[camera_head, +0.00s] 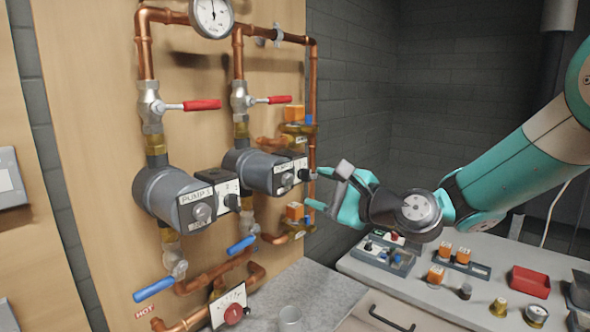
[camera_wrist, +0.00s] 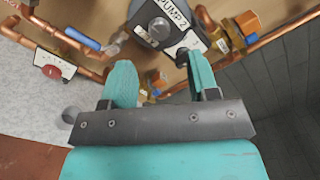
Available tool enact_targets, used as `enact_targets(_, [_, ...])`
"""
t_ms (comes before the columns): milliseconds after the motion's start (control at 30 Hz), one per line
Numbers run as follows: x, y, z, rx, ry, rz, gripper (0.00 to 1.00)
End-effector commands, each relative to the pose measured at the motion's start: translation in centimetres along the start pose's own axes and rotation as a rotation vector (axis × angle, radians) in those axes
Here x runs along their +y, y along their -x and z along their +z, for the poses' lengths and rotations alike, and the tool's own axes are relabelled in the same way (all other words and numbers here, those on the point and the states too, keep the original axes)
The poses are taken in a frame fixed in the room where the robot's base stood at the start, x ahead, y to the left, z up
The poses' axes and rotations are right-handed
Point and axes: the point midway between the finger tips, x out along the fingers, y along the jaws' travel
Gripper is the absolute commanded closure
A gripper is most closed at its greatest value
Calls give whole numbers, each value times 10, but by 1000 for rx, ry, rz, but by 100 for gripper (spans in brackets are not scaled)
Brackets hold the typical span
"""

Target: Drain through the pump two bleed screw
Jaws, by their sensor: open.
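Pump two (camera_head: 257,168) is the grey cylinder on the right pipe. Its label reads PUMP 2 in the wrist view (camera_wrist: 172,12). A round silver screw head sits at the middle of its face, the bleed screw (camera_wrist: 159,29), seen also in the head view (camera_head: 287,180). A black knob (camera_wrist: 182,59) sits on the white plate beside it. My gripper (camera_head: 319,188) is open and empty, to the right of the pump face. In the wrist view its teal fingers (camera_wrist: 160,72) stand apart, with the knob near the right finger. I cannot tell whether they touch.
Another pump (camera_head: 172,195) is on the left pipe. Red-handled valves (camera_head: 202,104) are above and blue-handled valves (camera_head: 154,289) below. A metal cup (camera_head: 290,318) stands on the grey counter (camera_head: 325,288). A bench (camera_head: 405,292) with parts and a red bin (camera_head: 530,281) is at right.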

Motion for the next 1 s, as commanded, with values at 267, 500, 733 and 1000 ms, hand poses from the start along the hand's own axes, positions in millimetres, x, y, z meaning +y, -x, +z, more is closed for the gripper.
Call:
enact_targets(267, [-2, -52, 2, -1, 1, 2, 45])
enact_targets(500, [0, -67, 1, 0, 1, 1, 45])
enact_targets(733, [1, -68, 0, 0, 1, 1, 45])
enact_targets(1000, [0, -67, 0, 0, 1, 1, 95])
